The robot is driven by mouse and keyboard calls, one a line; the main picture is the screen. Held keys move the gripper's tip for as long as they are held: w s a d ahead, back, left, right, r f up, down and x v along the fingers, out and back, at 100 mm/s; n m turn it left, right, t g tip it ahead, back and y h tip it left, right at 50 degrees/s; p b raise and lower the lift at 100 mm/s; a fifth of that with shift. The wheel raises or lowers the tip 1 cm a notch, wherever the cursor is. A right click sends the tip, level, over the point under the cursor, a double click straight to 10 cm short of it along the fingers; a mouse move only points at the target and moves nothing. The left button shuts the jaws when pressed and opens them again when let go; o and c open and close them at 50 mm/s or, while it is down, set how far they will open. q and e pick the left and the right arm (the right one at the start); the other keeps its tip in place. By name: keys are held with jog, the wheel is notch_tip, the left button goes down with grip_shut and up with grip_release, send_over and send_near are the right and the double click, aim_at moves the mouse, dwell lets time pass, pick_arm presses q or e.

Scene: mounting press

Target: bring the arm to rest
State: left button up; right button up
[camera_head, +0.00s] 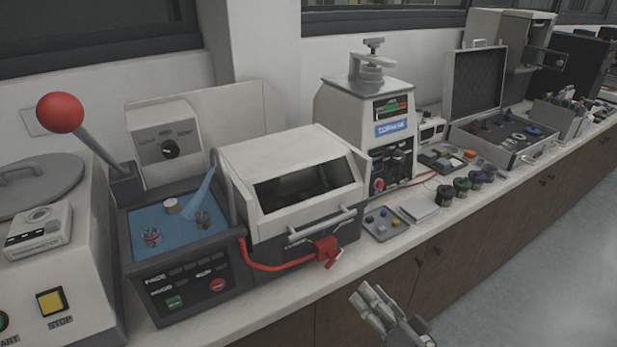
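My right gripper (374,306) shows at the bottom of the head view, in front of the counter's front edge and over the cabinet doors. Nothing shows in its fingers, and it touches nothing that I can see. Its fingers look close together, but the angle does not show whether they are shut. My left gripper is not in view. The mounting press (368,120) stands on the counter right of centre, with a screw-top lid and a lit display.
The counter (440,226) holds a white hooded machine (290,180) with a red hose, a blue-topped unit (185,225), a red-ball lever (60,112), a small tray (386,224) and an open case (505,130). The floor (540,270) at the right is clear.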

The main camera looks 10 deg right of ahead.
jog(key=s+d+f+n+g+h, duration=0.1)
jog(key=s+d+f+g+h, duration=0.15)
jog(key=f, duration=0.85)
jog(key=s+d+f+n+g+h, duration=0.15)
jog(key=s+f, duration=0.25)
jog(key=f, duration=0.7)
jog(key=s+d+f+g+h, duration=0.1)
jog(key=s+d+f+g, duration=0.15)
jog(key=f, duration=0.95)
jog(key=s+a+f+n+g, duration=0.1)
jog(key=s+f+g, duration=0.2)
jog(key=s+f, duration=0.3)
jog(key=s+a+f+n+g, duration=0.2)
jog(key=s+f, duration=0.4)
jog(key=s, duration=0.8)
jog(key=s+a+f+n+g+h, duration=0.1)
jog(key=s+f+g, duration=0.3)
jog(key=s, duration=0.6)
notch_tip(320, 180, down, 2)
jog(key=shift+a+f+n, duration=0.1)
jog(key=shift+a+n, duration=0.1)
jog(key=shift+n, duration=0.35)
jog(key=shift+g, duration=0.25)
